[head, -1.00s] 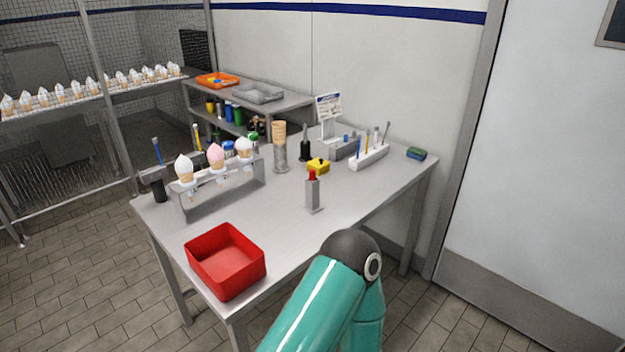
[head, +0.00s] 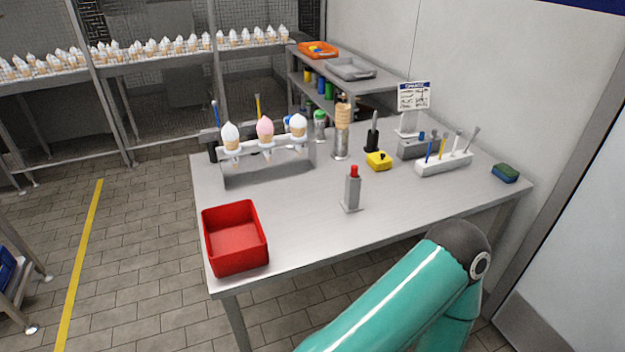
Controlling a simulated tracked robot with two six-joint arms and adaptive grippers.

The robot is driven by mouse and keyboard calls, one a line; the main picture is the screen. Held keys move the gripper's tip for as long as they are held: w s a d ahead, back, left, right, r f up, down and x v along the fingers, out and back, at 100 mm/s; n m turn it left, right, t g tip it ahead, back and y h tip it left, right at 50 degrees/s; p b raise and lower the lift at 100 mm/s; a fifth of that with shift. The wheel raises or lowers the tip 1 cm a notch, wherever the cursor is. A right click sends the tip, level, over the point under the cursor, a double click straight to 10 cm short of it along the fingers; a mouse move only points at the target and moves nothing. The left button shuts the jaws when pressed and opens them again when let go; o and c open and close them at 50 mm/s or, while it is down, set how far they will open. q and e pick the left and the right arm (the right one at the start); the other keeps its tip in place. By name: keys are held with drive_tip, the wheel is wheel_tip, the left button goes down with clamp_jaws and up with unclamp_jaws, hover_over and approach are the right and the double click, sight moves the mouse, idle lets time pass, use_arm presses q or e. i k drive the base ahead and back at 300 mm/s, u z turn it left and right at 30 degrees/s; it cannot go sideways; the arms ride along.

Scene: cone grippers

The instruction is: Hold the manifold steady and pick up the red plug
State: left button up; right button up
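A small upright grey block, which I take for the manifold (head: 352,191), stands on the metal table (head: 290,225) near its front middle. The red plug (head: 354,170) sits on top of the block. My teal arm with a dark joint comes in at the lower right, in front of the table's front edge. Neither of my grippers shows in the head view, and nothing touches the block or the plug.
A red open bin (head: 236,240) stands at the table's front left corner. A rack with cones (head: 268,165) is behind it. The table around the block is clear.

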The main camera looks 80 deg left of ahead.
sight(354, 167)
drive_tip(key=z, duration=0.95)
drive_tip(key=i, duration=0.15)
drive_tip(key=u, duration=2.9)
drive_tip(key=k, duration=0.45)
drive_tip(key=u, duration=0.55)
drive_tip(key=i, duration=0.45)
drive_tip(key=z, duration=0.4)
